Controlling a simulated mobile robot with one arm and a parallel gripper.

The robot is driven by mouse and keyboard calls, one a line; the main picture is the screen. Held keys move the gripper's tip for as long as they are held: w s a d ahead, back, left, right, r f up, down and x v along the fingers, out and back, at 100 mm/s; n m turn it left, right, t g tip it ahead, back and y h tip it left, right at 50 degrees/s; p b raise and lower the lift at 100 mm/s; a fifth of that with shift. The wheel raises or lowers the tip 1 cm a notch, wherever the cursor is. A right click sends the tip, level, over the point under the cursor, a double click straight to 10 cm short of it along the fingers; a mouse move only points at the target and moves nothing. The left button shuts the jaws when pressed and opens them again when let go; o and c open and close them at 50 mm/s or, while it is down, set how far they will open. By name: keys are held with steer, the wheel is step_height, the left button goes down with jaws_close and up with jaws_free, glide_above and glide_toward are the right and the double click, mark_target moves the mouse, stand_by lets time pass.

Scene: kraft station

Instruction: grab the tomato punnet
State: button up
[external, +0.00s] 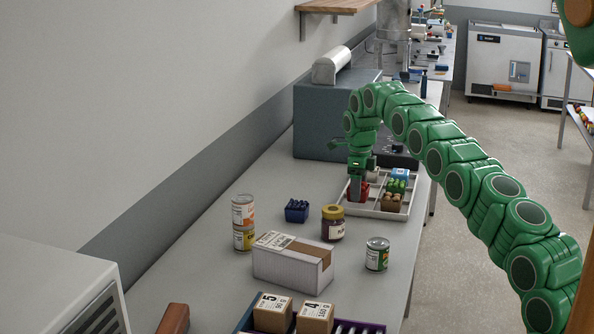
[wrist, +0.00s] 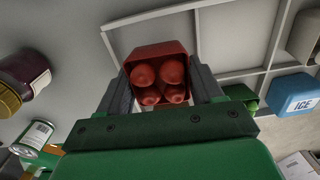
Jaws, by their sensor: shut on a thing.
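The tomato punnet is a small red box of red tomatoes (wrist: 157,52). In the wrist view it sits between the two fingers of my gripper (wrist: 160,88), which are shut on its sides. In the external view the red punnet (external: 361,194) is at the left part of a white divided tray (external: 378,212), below my gripper (external: 357,183), which points down. I cannot tell whether the punnet touches the tray floor.
The tray also holds a green-topped punnet (external: 396,188) and a blue ICE box (wrist: 296,94). A grey box-shaped machine (external: 320,122) stands behind. Nearer are a dark jar (external: 333,224), a blue punnet (external: 297,210), stacked cans (external: 243,222), a can (external: 377,254) and a carton (external: 292,262).

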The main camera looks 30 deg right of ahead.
steer(key=shift+r, duration=0.5)
steer(key=shift+s+a+r, duration=0.15)
steer(key=shift+s+r, duration=0.8)
steer(key=shift+r, duration=0.25)
steer(key=s+a+r, duration=0.1)
steer(key=s+r, duration=0.6)
steer(key=s, duration=0.5)
steer(key=shift+r, duration=0.25)
